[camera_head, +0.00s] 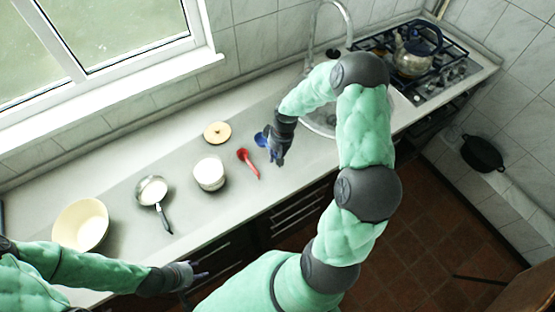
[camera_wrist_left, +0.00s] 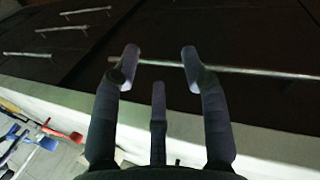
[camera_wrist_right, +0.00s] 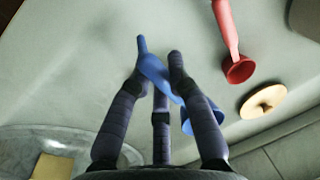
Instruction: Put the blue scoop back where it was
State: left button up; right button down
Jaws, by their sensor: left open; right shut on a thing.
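The blue scoop (camera_head: 261,139) is at my right gripper (camera_head: 277,157), over the counter between the red scoop and the sink. In the right wrist view my right gripper (camera_wrist_right: 157,73) is shut on the blue scoop's handle (camera_wrist_right: 151,66). Its bowl (camera_wrist_right: 203,113) shows partly behind a finger. I cannot tell whether the scoop touches the counter. My left gripper (camera_head: 198,275) is open and empty in front of the counter's front edge; the left wrist view shows its fingers (camera_wrist_left: 160,65) apart, with drawer fronts beyond.
The red scoop (camera_head: 248,162) lies just left of the blue one. A round wooden lid (camera_head: 217,131), a white pot (camera_head: 209,175), a small pan (camera_head: 152,190) and a cream bowl (camera_head: 80,226) stand further left. The sink (camera_head: 318,122) and a kettle (camera_head: 413,58) are to the right.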

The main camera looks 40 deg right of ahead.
jog(key=shift+w+d+f, duration=0.3)
jog(key=shift+d+f, duration=0.25)
jog(key=shift+f, duration=1.8)
jog(key=shift+f+b, duration=0.2)
jog(key=shift+b, duration=0.1)
jog(key=c, duration=1.2)
grip_release()
jog(key=shift+r, duration=0.2)
jog(key=r, duration=0.4)
jog(key=d+r, duration=0.1)
jog(key=r, duration=0.3)
jog(key=d+r+p, duration=0.1)
jog(key=r, duration=0.3)
jog(key=shift+s, duration=0.2)
